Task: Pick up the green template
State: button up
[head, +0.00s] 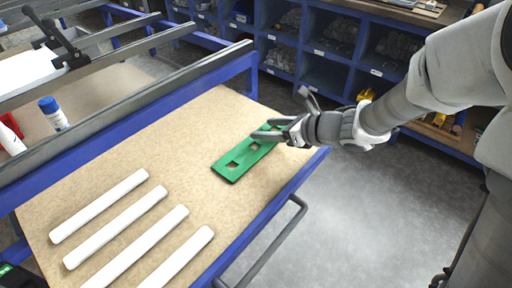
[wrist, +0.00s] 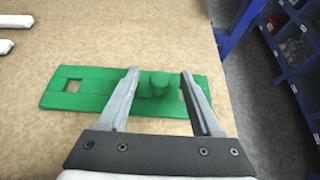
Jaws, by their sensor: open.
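The green template (head: 236,164) lies flat on the tan table, near its right corner. It is a long plate with square holes, and in the wrist view (wrist: 95,92) it runs left to right with a round green knob (wrist: 159,84) standing on it. My gripper (head: 270,135) is over the template's far end in the head view. In the wrist view my gripper (wrist: 160,73) is open, with one finger on each side of the knob and a gap on both sides. The fingers partly hide the plate. The knob is hidden in the head view.
Several white bars (head: 100,206) lie on the table (head: 140,160) at the left front. A blue-capped bottle (head: 53,113) stands beyond a metal rail (head: 120,108). Blue shelving (head: 325,72) with bins stands behind. A metal handle bar (head: 275,243) runs along the table's right edge.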

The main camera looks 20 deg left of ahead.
jog(key=shift+w+a+f, duration=0.15)
jog(key=shift+a+f, duration=0.1)
jog(key=shift+a, duration=0.2)
grip_shut()
jog(key=shift+r, duration=0.2)
